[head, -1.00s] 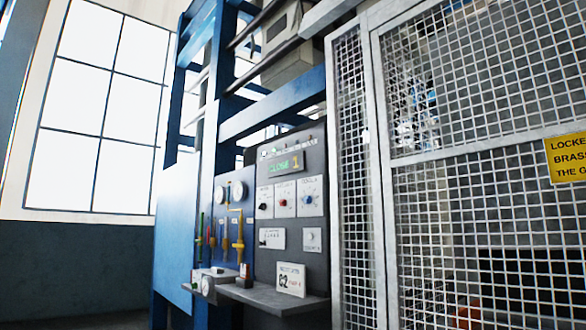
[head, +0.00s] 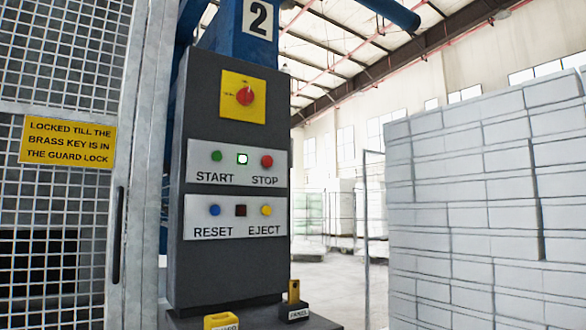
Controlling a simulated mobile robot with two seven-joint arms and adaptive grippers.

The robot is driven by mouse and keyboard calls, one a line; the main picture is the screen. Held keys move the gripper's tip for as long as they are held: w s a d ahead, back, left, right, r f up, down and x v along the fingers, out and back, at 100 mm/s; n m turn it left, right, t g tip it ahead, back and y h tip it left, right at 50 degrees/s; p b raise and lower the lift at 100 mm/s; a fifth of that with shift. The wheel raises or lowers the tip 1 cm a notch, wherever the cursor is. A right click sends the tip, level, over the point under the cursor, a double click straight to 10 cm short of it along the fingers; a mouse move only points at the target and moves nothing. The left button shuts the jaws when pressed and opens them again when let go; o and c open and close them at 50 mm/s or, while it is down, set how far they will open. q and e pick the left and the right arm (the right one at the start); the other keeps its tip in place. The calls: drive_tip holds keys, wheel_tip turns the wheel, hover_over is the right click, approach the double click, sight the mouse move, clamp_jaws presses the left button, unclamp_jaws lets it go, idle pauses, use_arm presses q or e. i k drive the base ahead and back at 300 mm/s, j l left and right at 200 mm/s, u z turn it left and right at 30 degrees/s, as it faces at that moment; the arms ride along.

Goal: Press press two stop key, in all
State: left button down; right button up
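A dark grey control box (head: 228,262) stands in the middle of the head view, below a blue column with a "2" plate (head: 258,19). Its upper white panel has a green START button (head: 216,156), a lit green-white square lamp (head: 242,158) and a red STOP button (head: 267,161). The lower panel has a blue RESET button (head: 214,210), a dark red unlit square (head: 240,210) and a yellow EJECT button (head: 266,210). A red rotary switch (head: 244,96) sits on a yellow plate above. Neither gripper is in view.
A mesh guard (head: 60,200) with a yellow sign (head: 67,142) about the brass key is at left. Below the box are a yellow block (head: 221,320) and a small yellow piece in a dark labelled holder (head: 294,312). Stacked white blocks (head: 480,200) fill the right.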

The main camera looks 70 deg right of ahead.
sight(266, 160)
drive_tip(key=z, duration=1.95)
